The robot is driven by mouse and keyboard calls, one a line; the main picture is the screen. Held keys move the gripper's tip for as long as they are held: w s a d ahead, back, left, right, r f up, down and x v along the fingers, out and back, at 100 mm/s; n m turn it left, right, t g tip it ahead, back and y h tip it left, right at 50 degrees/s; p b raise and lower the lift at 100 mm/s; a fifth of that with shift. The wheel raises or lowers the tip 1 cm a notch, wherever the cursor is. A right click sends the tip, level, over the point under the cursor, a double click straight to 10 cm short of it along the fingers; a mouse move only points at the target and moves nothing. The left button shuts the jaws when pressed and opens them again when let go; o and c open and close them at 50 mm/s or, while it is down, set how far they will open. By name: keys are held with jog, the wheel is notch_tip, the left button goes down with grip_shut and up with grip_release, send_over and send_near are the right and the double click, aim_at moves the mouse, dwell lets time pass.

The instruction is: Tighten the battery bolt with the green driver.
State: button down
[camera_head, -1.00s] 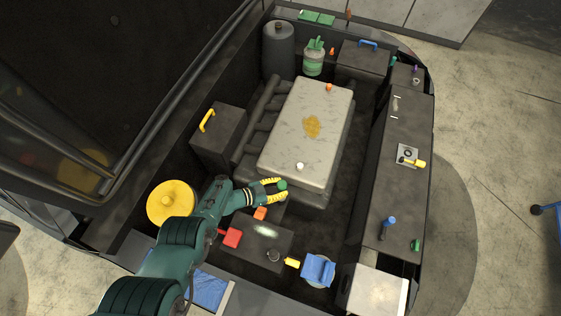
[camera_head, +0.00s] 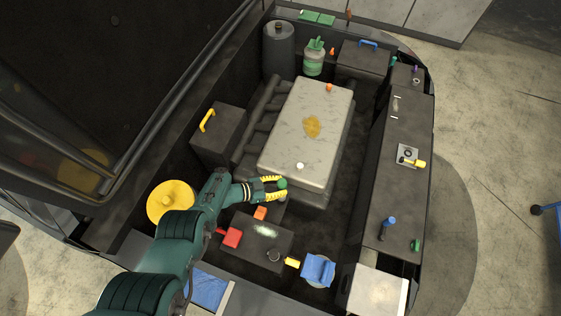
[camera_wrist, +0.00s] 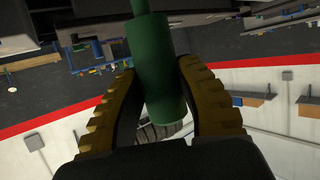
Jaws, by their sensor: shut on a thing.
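My gripper (camera_head: 276,187) is shut on the green driver (camera_head: 282,183), with its yellow-padded fingers on either side of the handle. In the wrist view the driver's thick green handle (camera_wrist: 162,90) lies between the two fingers, with a thinner part beyond it. In the head view the driver is beside the near end of the pale engine cover, above the far side of a dark box (camera_head: 248,247) that looks like the battery. A red piece (camera_head: 231,238) and an orange piece (camera_head: 260,213) are on this box. I cannot make out which part is the battery bolt.
The pale engine cover (camera_head: 310,125) is close to the fingers, with a white cap (camera_head: 300,166) near its corner. A yellow round cap (camera_head: 171,201) is left of my arm. A blue cap (camera_head: 318,270) and a yellow piece (camera_head: 292,263) are near the box's right end.

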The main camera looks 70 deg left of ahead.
aim_at(280, 182)
jog(key=shift+r+p, duration=2.45)
jog(key=shift+r, duration=0.35)
jog(key=shift+f, duration=0.1)
